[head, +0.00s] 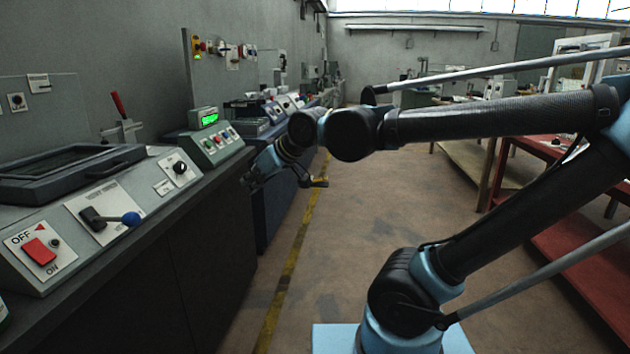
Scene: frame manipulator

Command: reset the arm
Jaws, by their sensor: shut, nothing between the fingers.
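My arm reaches in from the right of the head view, with its black and light blue links crossing the middle.
A grey counter at left carries a red OFF/ON switch (39,251), a blue-knobbed lever (130,219) and a black-framed lid (65,172). A box with a green display (209,119) stands behind. A red table (540,148) is at right. The middle floor is clear.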

